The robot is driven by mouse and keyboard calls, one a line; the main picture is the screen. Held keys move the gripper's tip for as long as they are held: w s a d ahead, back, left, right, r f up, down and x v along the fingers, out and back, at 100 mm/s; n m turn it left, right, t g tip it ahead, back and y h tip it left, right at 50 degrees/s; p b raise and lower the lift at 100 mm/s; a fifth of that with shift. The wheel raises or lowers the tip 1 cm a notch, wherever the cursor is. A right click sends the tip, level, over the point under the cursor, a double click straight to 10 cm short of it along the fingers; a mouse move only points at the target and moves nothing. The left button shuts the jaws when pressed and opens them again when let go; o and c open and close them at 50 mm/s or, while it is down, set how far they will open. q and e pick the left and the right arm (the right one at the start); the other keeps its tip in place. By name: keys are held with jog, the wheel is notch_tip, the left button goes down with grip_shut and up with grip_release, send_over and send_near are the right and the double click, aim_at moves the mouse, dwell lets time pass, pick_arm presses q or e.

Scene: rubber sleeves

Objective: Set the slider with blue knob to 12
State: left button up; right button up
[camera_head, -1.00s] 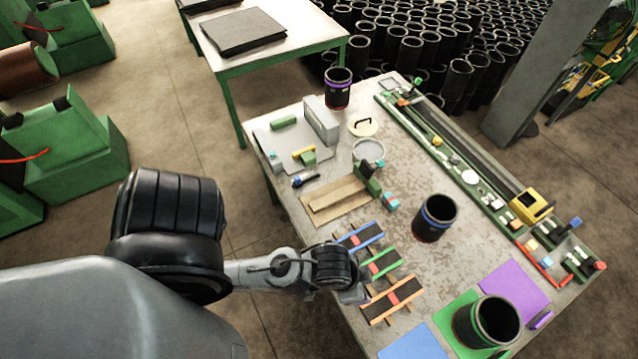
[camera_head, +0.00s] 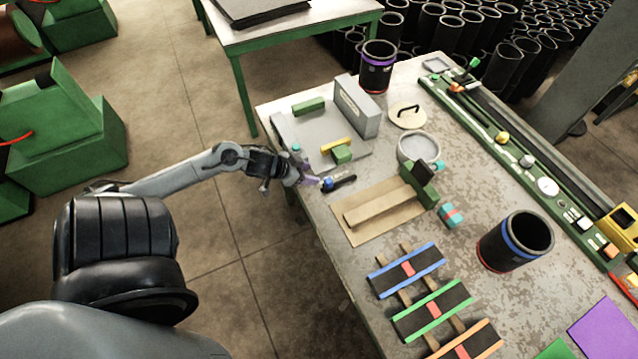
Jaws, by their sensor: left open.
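A strip with blue edges (camera_head: 407,270) lies on the table with a red block (camera_head: 407,269) at its middle. Green-edged (camera_head: 432,310) and orange-edged (camera_head: 467,345) strips lie below it, the last cut off by the picture's bottom. I cannot tell which part is the blue knob, and no scale numbers are readable. A small dark tool with a blue part (camera_head: 328,184) lies near the table's left edge. My left gripper (camera_head: 309,177) is open, just left of this tool; contact is unclear. My right gripper is out of view.
A grey plate (camera_head: 290,128) with green and yellow parts and a grey box (camera_head: 357,108) stand behind the gripper. A brown board (camera_head: 377,212) lies to its right. A black sleeve with a blue band (camera_head: 515,242) stands at right. The metal table (camera_head: 455,180) has bare room mid-right.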

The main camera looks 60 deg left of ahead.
aim_at(328, 180)
pick_arm(q)
jog(key=b+x, duration=0.1)
jog(key=x, duration=0.2)
jog(key=b+x, duration=0.1)
jog(key=x, duration=0.3)
jog(key=b+x, duration=0.1)
jog(key=x, duration=0.3)
jog(key=shift+s+d+f, duration=0.15)
jog(key=shift+d+f, duration=0.1)
jog(key=shift+f, duration=0.25)
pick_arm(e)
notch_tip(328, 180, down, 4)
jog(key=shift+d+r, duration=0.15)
pick_arm(q)
grip_shut()
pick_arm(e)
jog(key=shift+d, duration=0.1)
